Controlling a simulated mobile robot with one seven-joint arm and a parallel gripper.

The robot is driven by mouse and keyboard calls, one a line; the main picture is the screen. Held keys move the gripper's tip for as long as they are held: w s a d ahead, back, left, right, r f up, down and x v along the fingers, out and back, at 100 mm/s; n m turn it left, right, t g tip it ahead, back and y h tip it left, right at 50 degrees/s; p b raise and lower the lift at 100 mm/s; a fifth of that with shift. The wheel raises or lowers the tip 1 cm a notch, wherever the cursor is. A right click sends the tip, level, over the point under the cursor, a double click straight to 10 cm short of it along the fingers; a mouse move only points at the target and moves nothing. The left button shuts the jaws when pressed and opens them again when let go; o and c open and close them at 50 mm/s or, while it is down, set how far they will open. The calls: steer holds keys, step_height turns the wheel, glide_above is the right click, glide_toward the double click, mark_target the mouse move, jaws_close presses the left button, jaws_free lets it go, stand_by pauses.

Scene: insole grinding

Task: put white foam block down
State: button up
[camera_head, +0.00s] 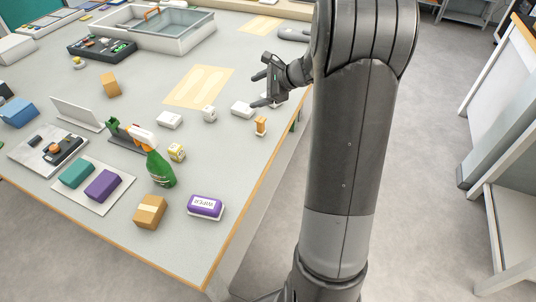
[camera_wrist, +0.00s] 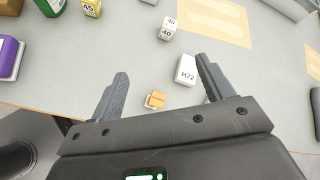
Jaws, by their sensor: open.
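A white block marked H72 (camera_wrist: 186,68), which looks like the white foam block, lies flat on the grey table beside one fingertip in the wrist view. It also shows in the head view (camera_head: 241,108), just left of the lower fingertip. My gripper (camera_head: 261,89) is open and low over the table's right part. In the wrist view its fingers (camera_wrist: 162,67) are spread wide with nothing held between them. I cannot tell whether a finger touches the block.
A small orange-and-white piece (camera_head: 261,125) stands near the table edge. A white cube marked 40 (camera_head: 209,114) and another white block (camera_head: 169,120) are left of the H72 block. A tan sheet (camera_head: 199,87) lies behind. A green spray bottle (camera_head: 160,167) and a purple pack (camera_head: 206,207) are nearer.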

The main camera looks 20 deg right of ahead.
steer(key=s+a+r+n+g, duration=0.2)
steer(key=s+a+r+n, duration=0.4)
steer(key=s+a, duration=0.2)
steer(key=s+a+r+n+h, duration=0.1)
steer(key=s+r+n+h, duration=0.1)
steer(key=s+n, duration=0.5)
steer(key=s+a+r+n+h, duration=0.1)
steer(key=s+n+h, duration=0.4)
steer(key=s, duration=1.4)
steer(key=shift+a+r+n+h, duration=0.3)
steer(key=shift+a+r+n, duration=0.15)
steer(key=shift+n, duration=0.75)
